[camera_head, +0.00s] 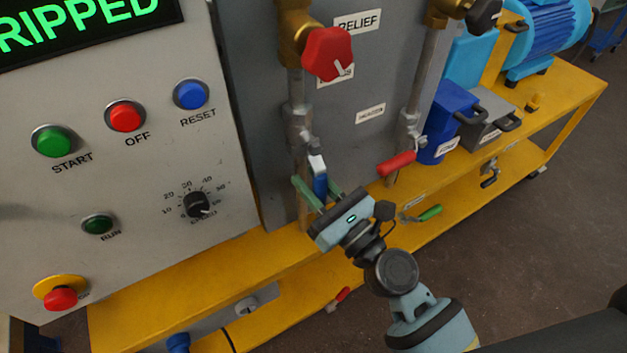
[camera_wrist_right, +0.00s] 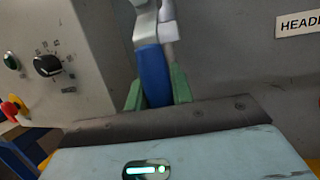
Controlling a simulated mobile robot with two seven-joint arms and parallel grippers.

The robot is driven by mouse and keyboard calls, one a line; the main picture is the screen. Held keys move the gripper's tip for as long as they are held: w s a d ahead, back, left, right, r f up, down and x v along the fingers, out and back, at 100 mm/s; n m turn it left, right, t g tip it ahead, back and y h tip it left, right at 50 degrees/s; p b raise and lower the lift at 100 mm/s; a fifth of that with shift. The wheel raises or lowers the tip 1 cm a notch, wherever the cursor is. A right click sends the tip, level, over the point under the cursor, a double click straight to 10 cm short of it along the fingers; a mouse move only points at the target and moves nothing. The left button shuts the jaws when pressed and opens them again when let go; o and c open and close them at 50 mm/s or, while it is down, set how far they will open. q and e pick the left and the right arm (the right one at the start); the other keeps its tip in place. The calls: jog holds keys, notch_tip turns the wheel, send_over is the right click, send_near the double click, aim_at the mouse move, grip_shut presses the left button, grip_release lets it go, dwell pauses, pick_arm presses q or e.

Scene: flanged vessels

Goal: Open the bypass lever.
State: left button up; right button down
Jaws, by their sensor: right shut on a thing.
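A blue-handled lever (camera_head: 319,182) hangs down from a valve on the left vertical pipe, in front of the grey panel. My right gripper (camera_head: 316,192) has its green fingers on either side of the blue handle and is shut on it. In the right wrist view the blue handle (camera_wrist_right: 152,76) stands between the green fingers, its lower end hidden by the gripper body. I read no bypass label on this lever. My left gripper is not in view.
A red knob (camera_head: 327,54) sits above, near the RELIEF label (camera_head: 357,22). A red lever (camera_head: 397,163) and a green lever (camera_head: 429,213) are to the right. The button panel (camera_head: 150,170) stands left, reading "RIPPED". A yellow frame (camera_head: 200,285) runs below.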

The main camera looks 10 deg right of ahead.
aim_at(324, 198)
jog(key=c, duration=1.3)
grip_release()
jog(key=shift+a, duration=0.1)
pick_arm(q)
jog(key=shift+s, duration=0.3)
pick_arm(e)
jog(key=shift+o, duration=0.5)
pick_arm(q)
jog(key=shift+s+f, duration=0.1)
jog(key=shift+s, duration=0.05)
pick_arm(e)
jog(key=shift+s, duration=0.1)
jog(key=b+v, duration=0.2)
jog(key=v, duration=0.4)
jog(key=shift+s+f+b, duration=0.25)
jog(key=shift+b, duration=0.05)
jog(key=shift+s+d, duration=0.45)
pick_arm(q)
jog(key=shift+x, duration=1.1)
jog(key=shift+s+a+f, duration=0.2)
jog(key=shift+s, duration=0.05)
